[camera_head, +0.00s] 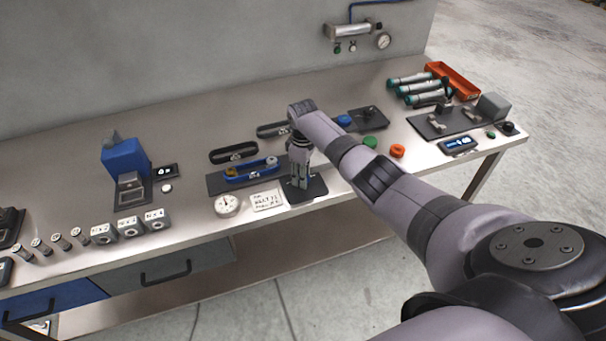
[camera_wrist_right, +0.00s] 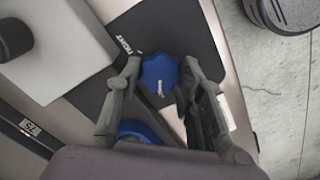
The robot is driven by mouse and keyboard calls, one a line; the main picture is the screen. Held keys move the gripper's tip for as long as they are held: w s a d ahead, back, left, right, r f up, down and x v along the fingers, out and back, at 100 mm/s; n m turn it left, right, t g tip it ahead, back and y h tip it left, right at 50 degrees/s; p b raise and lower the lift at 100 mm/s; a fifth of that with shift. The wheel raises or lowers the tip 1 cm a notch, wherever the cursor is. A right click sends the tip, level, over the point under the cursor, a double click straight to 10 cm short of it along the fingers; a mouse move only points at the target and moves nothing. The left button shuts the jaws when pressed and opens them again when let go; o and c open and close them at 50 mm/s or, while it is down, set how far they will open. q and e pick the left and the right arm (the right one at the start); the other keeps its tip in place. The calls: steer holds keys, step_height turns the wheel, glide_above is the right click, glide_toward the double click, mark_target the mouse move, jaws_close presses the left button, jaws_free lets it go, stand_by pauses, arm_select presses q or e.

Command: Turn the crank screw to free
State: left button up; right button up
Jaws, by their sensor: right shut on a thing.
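A blue lobed knob with a small pale pin, which looks like the crank screw (camera_wrist_right: 158,70), shows in the right wrist view beside a dark plate lettered "TIGHT" (camera_wrist_right: 124,46). My right gripper (camera_wrist_right: 160,80) has its fingers on either side of the knob and is shut on it. In the head view my right gripper (camera_head: 300,180) points down over a small dark plate (camera_head: 314,191) near the table's front edge. The knob is hidden there. My left gripper is in neither view.
A gauge dial (camera_head: 228,204) and a written card (camera_head: 267,200) lie just left of the gripper. A blue tray (camera_head: 251,174) is behind them. A blue device (camera_head: 126,158) stands further left. Green-ended cylinders (camera_head: 424,97) and an orange bin (camera_head: 453,80) are at the right back.

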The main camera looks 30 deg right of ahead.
stand_by(0.5)
steer(key=o, duration=1.2)
steer(key=shift+c, duration=0.2)
steer(key=shift+r, duration=0.1)
step_height(320, 180, up, 12)
